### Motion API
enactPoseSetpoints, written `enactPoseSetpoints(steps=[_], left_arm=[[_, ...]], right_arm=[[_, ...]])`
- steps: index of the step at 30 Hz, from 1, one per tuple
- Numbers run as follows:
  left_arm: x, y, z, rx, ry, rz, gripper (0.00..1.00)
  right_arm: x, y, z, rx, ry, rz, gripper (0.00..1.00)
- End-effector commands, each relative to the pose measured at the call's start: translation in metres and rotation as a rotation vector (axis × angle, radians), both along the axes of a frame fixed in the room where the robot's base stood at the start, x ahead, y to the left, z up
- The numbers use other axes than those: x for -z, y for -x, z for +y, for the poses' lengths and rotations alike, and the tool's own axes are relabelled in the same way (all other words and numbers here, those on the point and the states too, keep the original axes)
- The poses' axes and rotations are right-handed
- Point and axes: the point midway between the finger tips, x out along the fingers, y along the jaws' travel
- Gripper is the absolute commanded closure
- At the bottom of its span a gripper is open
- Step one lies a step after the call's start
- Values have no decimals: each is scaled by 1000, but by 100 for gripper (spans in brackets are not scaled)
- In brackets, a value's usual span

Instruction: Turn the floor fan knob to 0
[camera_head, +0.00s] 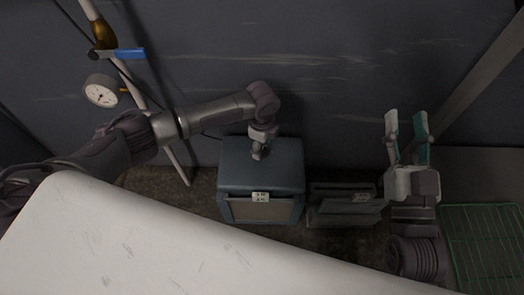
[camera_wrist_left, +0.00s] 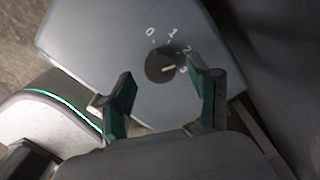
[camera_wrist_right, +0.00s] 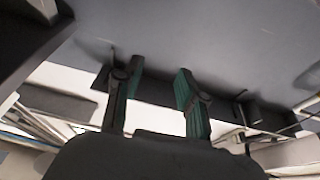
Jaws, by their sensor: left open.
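The floor fan (camera_head: 285,178) is a blue-grey box standing on the floor in the middle of the head view; its top also shows in the left wrist view (camera_wrist_left: 100,45). Its round dark knob (camera_wrist_left: 160,66) has the marks 0, 1, 2 and 3 around it, and its pale pointer line points toward 3. In the head view my left gripper (camera_head: 258,153) is over the fan's top and hides the knob. In the left wrist view its fingers (camera_wrist_left: 165,84) are spread on either side of the knob, with nothing between them seen gripped. My right gripper (camera_head: 406,122) is open and empty, right of the fan.
A white surface (camera_head: 150,240) fills the front left. A grey metal case (camera_head: 345,205) stands right of the fan, and a green wire rack (camera_head: 490,240) is at the far right. A pipe with a round gauge (camera_head: 101,90) and blue-handled valve (camera_head: 130,54) runs along the dark wall.

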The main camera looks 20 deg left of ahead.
Motion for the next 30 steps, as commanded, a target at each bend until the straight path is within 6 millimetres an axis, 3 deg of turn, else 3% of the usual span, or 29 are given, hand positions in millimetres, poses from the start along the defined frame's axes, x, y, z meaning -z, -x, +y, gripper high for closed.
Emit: enactPoseSetpoints(steps=[9,20,30], left_arm=[[24,0,-1,1,1,-1,39],[26,0,-1,1,1,-1,39],[26,0,0,0,1,-1,94]], right_arm=[[-35,17,1,-14,-65,-231,60],[-41,20,1,-15,-74,-261,60],[-40,19,1,-15,-73,-259,60]])
